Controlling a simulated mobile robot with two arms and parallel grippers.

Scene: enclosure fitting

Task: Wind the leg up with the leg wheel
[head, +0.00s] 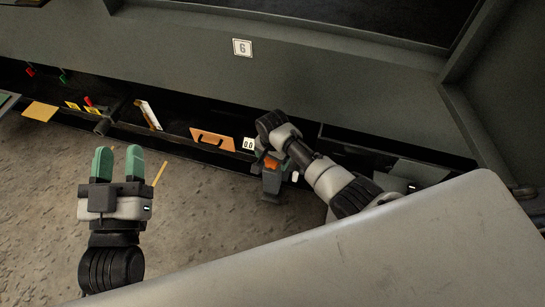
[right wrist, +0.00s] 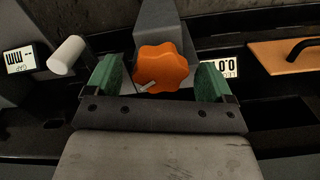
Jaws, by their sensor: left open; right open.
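The orange lobed wheel (right wrist: 162,68) sits on a grey block in the right wrist view. It shows small and partly covered by my right arm in the head view (head: 271,163), on a grey post (head: 271,184). My right gripper (right wrist: 161,75) is open, with one green finger on each side of the wheel and a visible gap on both sides. A small LEG display (right wrist: 222,68) reading 0.0 is beside the right finger. My left gripper (head: 119,158) is open and empty, over the floor at the left.
A white cylindrical handle (right wrist: 67,55) and a GAP display (right wrist: 20,58) lie left of the right gripper. An orange panel with a black handle (head: 212,139) is beside the post. A grey panel (head: 340,255) fills the lower right of the head view. Floor around my left gripper is mostly clear.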

